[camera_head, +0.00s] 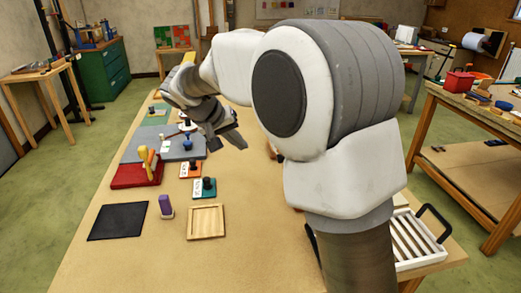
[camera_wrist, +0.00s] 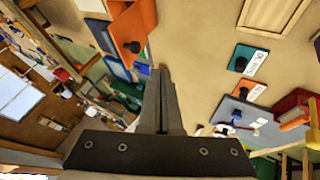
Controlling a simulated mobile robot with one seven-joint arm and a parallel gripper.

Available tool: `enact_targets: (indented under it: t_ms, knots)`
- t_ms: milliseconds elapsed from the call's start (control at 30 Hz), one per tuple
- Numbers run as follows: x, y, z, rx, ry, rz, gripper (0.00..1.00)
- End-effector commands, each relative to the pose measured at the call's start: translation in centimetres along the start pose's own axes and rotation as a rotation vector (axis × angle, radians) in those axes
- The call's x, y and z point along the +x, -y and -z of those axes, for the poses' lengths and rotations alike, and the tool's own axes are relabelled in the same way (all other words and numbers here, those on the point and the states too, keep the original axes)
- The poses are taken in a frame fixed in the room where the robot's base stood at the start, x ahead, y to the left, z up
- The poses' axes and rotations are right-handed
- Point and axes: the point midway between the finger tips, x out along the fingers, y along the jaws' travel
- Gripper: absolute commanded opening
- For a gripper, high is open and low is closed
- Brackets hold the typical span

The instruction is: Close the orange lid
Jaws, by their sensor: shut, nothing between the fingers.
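A larger orange panel with a black knob, which looks like the orange lid (camera_wrist: 128,22), shows at the top left of the wrist view. Its angle and what it is joined to are hard to tell. In the head view I cannot make it out; my arm covers that part of the table. My gripper (camera_wrist: 160,72) is shut and empty, its fingertips just below and right of the panel in the wrist view, apparently apart from it. In the head view my gripper (camera_head: 228,143) hangs above the table, right of the grey mat.
A small orange card (camera_head: 184,174) and a teal card (camera_head: 196,194) with black knobs lie on the table. A red block (camera_head: 130,180), a purple item (camera_head: 166,210), a wooden tray (camera_head: 206,234) and a black mat (camera_head: 115,223) lie nearer. A white slatted rack (camera_head: 415,255) sits right.

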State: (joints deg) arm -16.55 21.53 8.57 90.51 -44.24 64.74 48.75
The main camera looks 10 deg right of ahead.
Motion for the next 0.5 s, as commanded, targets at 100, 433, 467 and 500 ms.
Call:
enact_targets:
  t_ms: [100,433,467,500]
  knots:
    - [0.6,0.2,0.2,0.001,-0.003,-0.004,0.0]
    - [6.5,0.1,0.1,0.001,0.003,-0.006,0.0]
    - [7.2,0.1,0.1,0.0,0.003,-0.006,0.0]
    - [8.0,0.1,0.1,0.0,0.003,-0.006,0.0]
